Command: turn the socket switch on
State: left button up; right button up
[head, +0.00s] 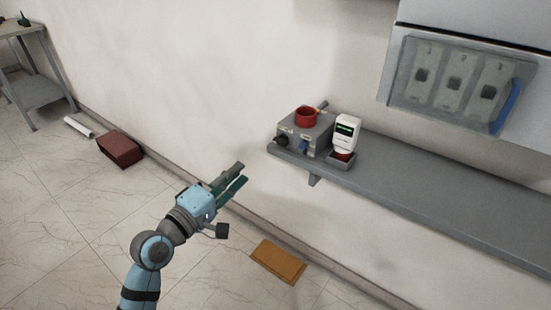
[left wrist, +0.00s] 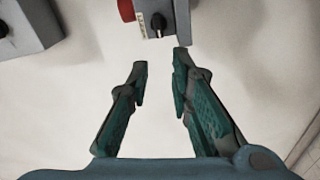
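A grey box (head: 318,131) with a red round socket (head: 306,117) on top stands at the left end of the wall shelf. A black knob (head: 282,141) and a blue part (head: 303,147) show on its front. My left gripper (head: 241,173) is left of the box and apart from it. In the left wrist view the gripper (left wrist: 160,62) is open and empty, fingers apart. Ahead of its fingertips is a grey housing (left wrist: 183,22) with a red part (left wrist: 126,10), a label and a black switch knob (left wrist: 158,21). I cannot tell the knob's setting. My right gripper is not in view.
A white device with a green display (head: 347,131) stands right of the box on the grey shelf (head: 430,190). A wall cabinet (head: 455,82) with a blue handle is above right. Another grey box (left wrist: 30,22) shows in the left wrist view. A brown box (head: 278,262) lies on the floor.

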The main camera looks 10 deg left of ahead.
pick_arm(q)
jog(key=d+n, duration=0.1)
jog(key=b, duration=0.4)
send_near(278, 143)
jog(key=x, duration=0.8)
jog(key=shift+f, duration=0.15)
jog(key=shift+w+d, duration=0.15)
jog(key=shift+w, duration=0.15)
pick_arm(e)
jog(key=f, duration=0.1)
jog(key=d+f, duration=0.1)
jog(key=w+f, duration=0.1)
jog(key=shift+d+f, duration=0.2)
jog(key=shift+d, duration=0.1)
pick_arm(q)
grip_shut()
